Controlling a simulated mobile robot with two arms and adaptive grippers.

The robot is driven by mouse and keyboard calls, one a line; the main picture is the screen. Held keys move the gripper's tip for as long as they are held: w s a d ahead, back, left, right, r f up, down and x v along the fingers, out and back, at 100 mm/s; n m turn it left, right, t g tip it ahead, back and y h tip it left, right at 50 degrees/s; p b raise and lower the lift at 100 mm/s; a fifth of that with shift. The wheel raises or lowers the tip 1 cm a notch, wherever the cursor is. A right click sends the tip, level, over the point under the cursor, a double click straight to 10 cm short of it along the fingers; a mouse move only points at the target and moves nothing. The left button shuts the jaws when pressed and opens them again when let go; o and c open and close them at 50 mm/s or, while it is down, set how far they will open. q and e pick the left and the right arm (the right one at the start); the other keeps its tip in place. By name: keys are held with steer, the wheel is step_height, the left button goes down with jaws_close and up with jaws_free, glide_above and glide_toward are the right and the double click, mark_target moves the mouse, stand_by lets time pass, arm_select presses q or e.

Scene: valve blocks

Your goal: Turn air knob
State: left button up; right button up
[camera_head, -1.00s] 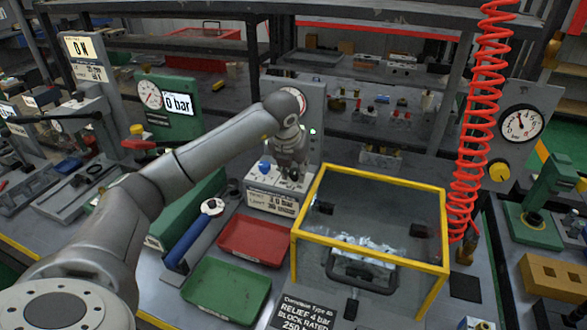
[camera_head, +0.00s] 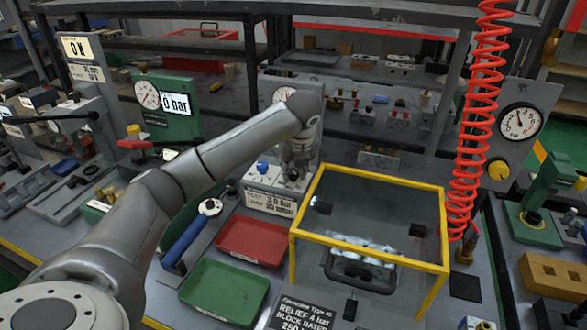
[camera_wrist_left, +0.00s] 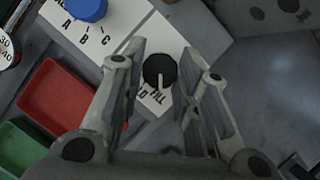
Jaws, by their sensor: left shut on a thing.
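A black round knob (camera_wrist_left: 160,71) with a white pointer line sits on a white panel in the left wrist view. A partly hidden label ending in what reads as FILL is beside it. My left gripper (camera_wrist_left: 164,76) has its two fingers on either side of this knob and is shut on it. In the head view my left gripper (camera_head: 294,178) points down at the white control box (camera_head: 267,200), and its fingers hide most of the knob. A blue knob (camera_wrist_left: 86,9) with marks A, B, C is on the same panel. My right gripper is not in view.
A yellow-framed clear guard (camera_head: 370,252) stands just right of the control box. Red (camera_head: 252,240) and green (camera_head: 226,290) trays lie in front. A coiled red hose (camera_head: 475,120) hangs at right, near a gauge (camera_head: 520,121) and yellow knob (camera_head: 497,170).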

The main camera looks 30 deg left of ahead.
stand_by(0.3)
arm_select(q)
steer(key=o, duration=1)
steer(key=v, duration=1.2)
